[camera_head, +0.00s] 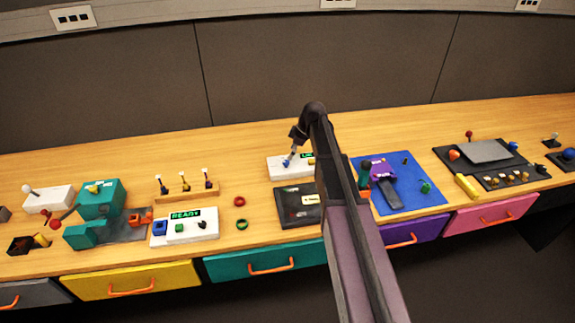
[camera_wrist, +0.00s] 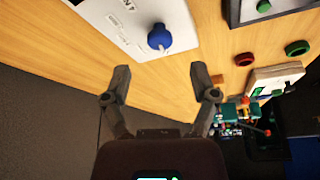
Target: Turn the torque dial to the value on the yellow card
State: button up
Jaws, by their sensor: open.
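A blue dial (camera_wrist: 159,38) with a pale pointer mark stands on a white panel (camera_wrist: 118,22) in the wrist view. Part of a printed word shows beside it. In the head view the blue dial (camera_head: 287,163) is small, on the white panel (camera_head: 278,172) at the back of the bench. My gripper (camera_wrist: 160,82) is open and empty, with the dial ahead of the gap between its fingers and apart from them. A small pale yellow card (camera_head: 309,200) seems to lie on the dark panel in front; its writing is too small to read.
The dark panel (camera_head: 288,210) lies in front of the white one, partly behind my arm. A red ring (camera_head: 239,201) and a green ring (camera_head: 242,225) lie to the left. A blue mat (camera_head: 400,204) with a purple device is to the right. Bare bench lies behind.

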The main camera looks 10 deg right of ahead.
aim_at(286, 162)
jog(key=shift+b+x, duration=1.95)
jog(key=shift+x, duration=0.5)
grip_shut()
